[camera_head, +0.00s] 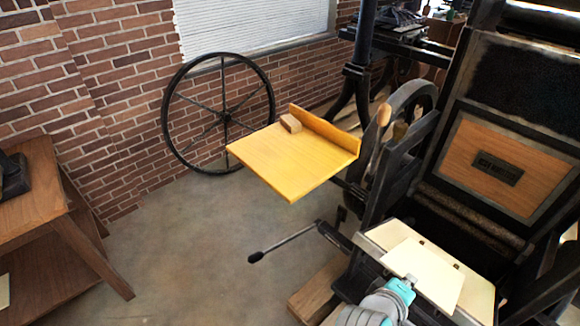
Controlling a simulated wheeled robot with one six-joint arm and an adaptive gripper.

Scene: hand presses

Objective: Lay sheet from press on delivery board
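A pale cream sheet (430,272) is at the press bed, over a larger cream surface (374,236). It sits slightly askew to that surface. I cannot tell whether it rests flat or is a little raised. My gripper (410,281) is at the sheet's near left edge, with a dark fingertip overlapping it. The fingers are seen from behind, so their grip on the sheet is not clear. The yellow wooden delivery board (285,165), with a raised back edge, stands out left of the press. A small brown block (291,123) lies by that raised edge.
The black hand press (515,90) fills the right side, with a wood panel (508,160) upright behind the bed. A crank handle (285,242) juts out left, below the board. A spoked wheel (222,112) leans by the brick wall. A wooden table (36,176) stands left; floor between is clear.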

